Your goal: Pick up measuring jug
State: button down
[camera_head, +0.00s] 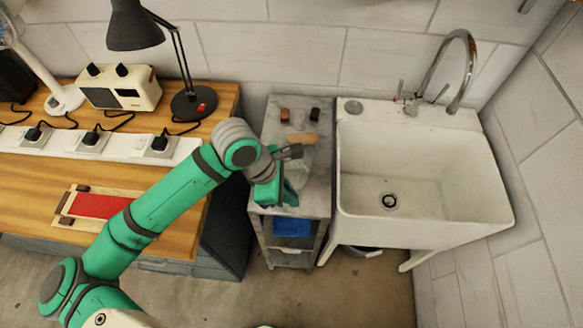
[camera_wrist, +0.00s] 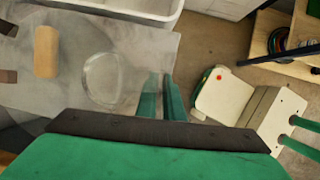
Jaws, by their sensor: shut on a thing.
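The measuring jug (camera_wrist: 104,82) is clear, and its round outline shows in the wrist view against the grey stand top. In the head view it is hard to make out behind my arm. My gripper (camera_wrist: 163,95) is at the right side of the jug in the wrist view, with its two green fingers close together. It is shut on the jug, though the exact grip is hard to see through the clear wall. In the head view my gripper (camera_head: 283,192) is low over the front of the grey stand (camera_head: 284,108). I cannot tell whether the jug touches the top.
A wooden block (camera_head: 302,138) and two small dark items lie on the stand, behind my gripper. A white sink (camera_head: 480,205) with a tall tap (camera_head: 466,72) adjoins on the right. A wooden bench (camera_head: 215,105) with a black lamp (camera_head: 192,103) stands on the left.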

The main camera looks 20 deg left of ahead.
aim_at(291, 190)
jog(key=shift+r, duration=0.25)
jog(key=shift+r, duration=1.35)
jog(key=s+a+r, duration=0.7)
jog(key=s+r, duration=0.2)
jog(key=s, duration=0.2)
jog(key=shift+s+a+r, duration=0.2)
jog(key=shift+s+r, duration=0.1)
jog(key=shift+r, duration=0.1)
